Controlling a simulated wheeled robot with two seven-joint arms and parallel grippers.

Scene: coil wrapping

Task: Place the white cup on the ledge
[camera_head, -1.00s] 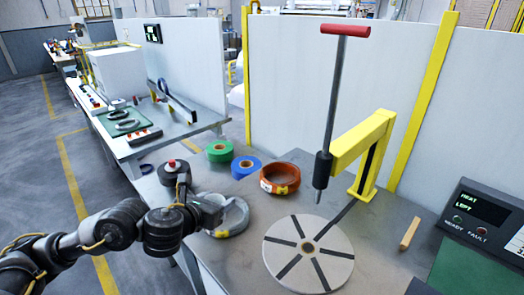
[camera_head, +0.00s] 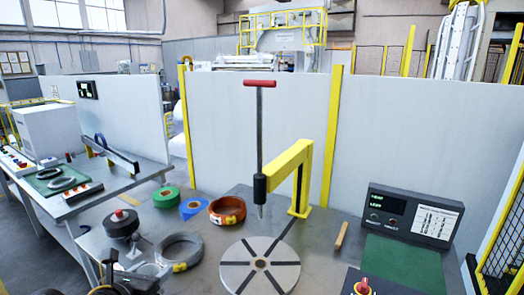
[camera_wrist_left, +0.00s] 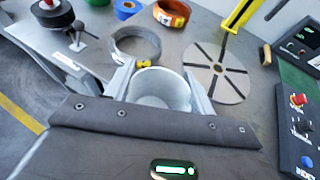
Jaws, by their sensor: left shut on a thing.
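The white cup (camera_wrist_left: 160,88) is between the two fingers of my left gripper (camera_wrist_left: 160,72) in the left wrist view, with its open mouth facing the camera. The gripper is shut on it. In the head view my left gripper (camera_head: 148,272) is low at the left, near the table's front edge, and the cup is hard to make out there. I cannot tell for sure which surface is the ledge. My right gripper is in neither view.
A grey wire coil (camera_head: 180,252) lies just beyond the gripper. A slotted disc (camera_head: 260,265), orange coil (camera_head: 227,210), blue tape (camera_head: 193,208) and green tape (camera_head: 166,197) are nearby. A yellow bracket (camera_head: 300,180) and a red-handled rod (camera_head: 260,130) stand behind.

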